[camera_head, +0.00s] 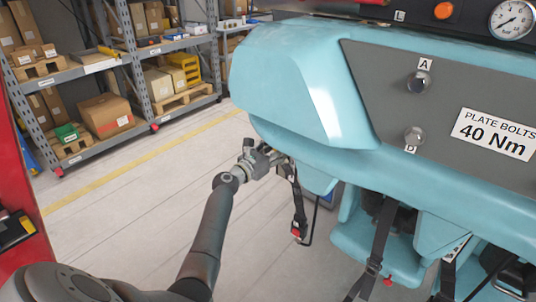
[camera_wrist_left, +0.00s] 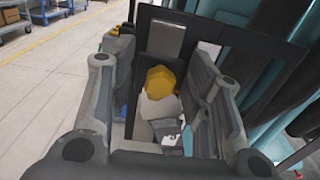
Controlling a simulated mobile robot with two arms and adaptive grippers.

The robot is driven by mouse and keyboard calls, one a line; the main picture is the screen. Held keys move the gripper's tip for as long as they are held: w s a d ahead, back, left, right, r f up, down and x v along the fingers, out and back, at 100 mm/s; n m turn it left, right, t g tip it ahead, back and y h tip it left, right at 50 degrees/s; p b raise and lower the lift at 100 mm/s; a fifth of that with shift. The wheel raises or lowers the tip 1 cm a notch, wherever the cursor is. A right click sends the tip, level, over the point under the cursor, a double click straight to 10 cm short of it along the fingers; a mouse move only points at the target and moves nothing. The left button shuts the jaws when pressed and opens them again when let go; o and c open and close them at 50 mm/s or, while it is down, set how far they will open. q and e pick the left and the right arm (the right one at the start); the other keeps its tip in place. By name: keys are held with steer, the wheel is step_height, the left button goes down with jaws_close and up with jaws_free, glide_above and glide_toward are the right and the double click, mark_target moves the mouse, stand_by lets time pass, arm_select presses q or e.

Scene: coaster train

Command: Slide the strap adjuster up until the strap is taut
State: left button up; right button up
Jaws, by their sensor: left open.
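My left gripper (camera_head: 277,160) is at the lower edge of the blue coaster car (camera_head: 290,85), beside the top of a dark hanging strap (camera_head: 298,203). In the left wrist view my left gripper (camera_wrist_left: 150,75) is open, its fingers on either side of a black rectangular frame (camera_wrist_left: 235,32), which looks like the strap adjuster. The frame is tilted, and I cannot tell whether the fingers touch it. A grey piece (camera_wrist_left: 167,38) shows in its upper part. A red piece (camera_head: 297,230) hangs at the strap's lower end. My right gripper is out of view.
Other dark straps (camera_head: 378,240) hang below the car at the right. Shelves with boxes (camera_head: 105,115) stand at the back left. A red cabinet (camera_head: 15,165) is at the left edge. The pale floor (camera_head: 125,215) between is clear.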

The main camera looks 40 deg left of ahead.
arm_select(q)
steer(key=s, duration=1.1)
steer(key=shift+s+a, duration=0.35)
steer(key=shift+a, duration=0.1)
